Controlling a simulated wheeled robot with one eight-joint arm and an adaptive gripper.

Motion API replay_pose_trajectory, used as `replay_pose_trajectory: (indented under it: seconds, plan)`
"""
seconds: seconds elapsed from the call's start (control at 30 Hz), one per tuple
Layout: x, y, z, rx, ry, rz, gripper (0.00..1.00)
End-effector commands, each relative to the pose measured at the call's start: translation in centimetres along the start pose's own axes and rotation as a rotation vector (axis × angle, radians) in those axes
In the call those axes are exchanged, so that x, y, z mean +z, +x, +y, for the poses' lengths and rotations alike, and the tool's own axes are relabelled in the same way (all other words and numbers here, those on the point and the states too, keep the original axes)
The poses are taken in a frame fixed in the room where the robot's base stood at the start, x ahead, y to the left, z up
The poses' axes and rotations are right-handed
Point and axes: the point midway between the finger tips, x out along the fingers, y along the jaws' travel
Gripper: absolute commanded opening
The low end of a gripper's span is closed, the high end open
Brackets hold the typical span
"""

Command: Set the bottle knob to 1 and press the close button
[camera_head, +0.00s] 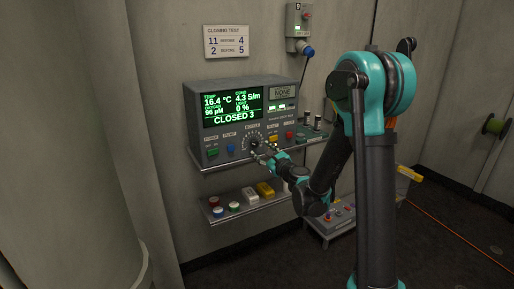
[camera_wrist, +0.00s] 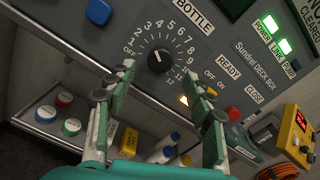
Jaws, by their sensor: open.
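The black bottle knob (camera_wrist: 161,58) sits in a dial marked OFF to 12 on the grey deck box (camera_head: 245,112). A small white pointer mark shows on the knob; I cannot tell its exact number. In the head view my gripper (camera_head: 258,151) partly hides the dial.
A blue switch (camera_head: 230,148) is left of the dial. A lower shelf (camera_head: 240,212) holds colored-capped jars and a yellow block (camera_head: 265,190).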

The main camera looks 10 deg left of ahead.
Motion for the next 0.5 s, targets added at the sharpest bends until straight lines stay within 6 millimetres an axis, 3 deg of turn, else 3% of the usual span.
replay_pose_trajectory:
  seconds: [0.2, 0.5]
  plan:
    - [0.0, 3.4, 0.0, 0.001, 0.000, 0.000, 0.53]
    - [0.0, 4.8, 0.0, 0.000, -0.001, 0.000, 0.53]
